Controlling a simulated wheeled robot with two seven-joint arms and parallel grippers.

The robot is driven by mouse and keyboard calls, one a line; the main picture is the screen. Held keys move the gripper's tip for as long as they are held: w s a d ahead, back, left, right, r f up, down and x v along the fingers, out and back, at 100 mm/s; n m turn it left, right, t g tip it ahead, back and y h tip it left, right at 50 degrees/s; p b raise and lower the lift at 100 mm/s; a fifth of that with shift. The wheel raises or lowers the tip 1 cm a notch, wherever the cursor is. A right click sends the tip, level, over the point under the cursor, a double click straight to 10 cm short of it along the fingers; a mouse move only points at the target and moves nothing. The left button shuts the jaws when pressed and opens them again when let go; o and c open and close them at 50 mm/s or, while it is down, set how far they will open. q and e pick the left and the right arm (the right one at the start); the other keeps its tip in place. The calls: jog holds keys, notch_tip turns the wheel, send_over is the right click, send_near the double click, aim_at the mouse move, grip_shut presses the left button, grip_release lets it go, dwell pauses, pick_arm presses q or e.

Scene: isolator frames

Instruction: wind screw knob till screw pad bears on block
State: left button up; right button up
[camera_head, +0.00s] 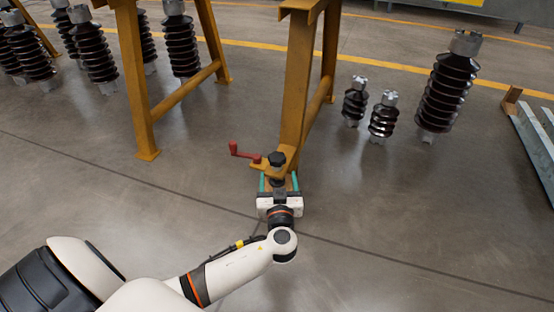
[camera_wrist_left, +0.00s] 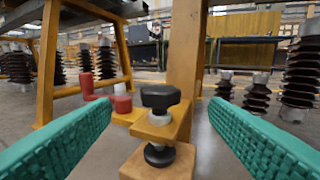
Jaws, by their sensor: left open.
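The black lobed screw knob (camera_wrist_left: 160,97) tops a pale threaded screw through a yellow bracket (camera_wrist_left: 178,124) on a stand's leg; the knob also shows in the head view (camera_head: 276,159). The dark round screw pad (camera_wrist_left: 159,155) is below the bracket, over a tan block (camera_wrist_left: 187,164). I cannot tell whether pad and block touch. My left gripper (camera_head: 279,180) is open, its green fingers spread to either side of the knob in the left wrist view, apart from it. The block's lower part is cut off in that view. My right gripper is not in view.
A red crank handle (camera_head: 240,151) stands just left of the knob. The yellow leg (camera_head: 297,85) rises right behind it. Dark ribbed insulators (camera_head: 384,117) stand at right, with others behind the left frame. The floor around the arm is clear.

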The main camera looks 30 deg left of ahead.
aim_at(277, 163)
pick_arm(q)
jog(key=b+x, duration=0.3)
jog(key=x, duration=0.6)
jog(key=shift+f, duration=0.15)
jog(key=shift+w+a, duration=0.15)
jog(key=shift+w, duration=0.1)
jog(key=c, duration=1)
jog(key=shift+o, duration=0.2)
jog(key=shift+m+h+b, duration=0.3)
jog(key=shift+h+b, duration=0.1)
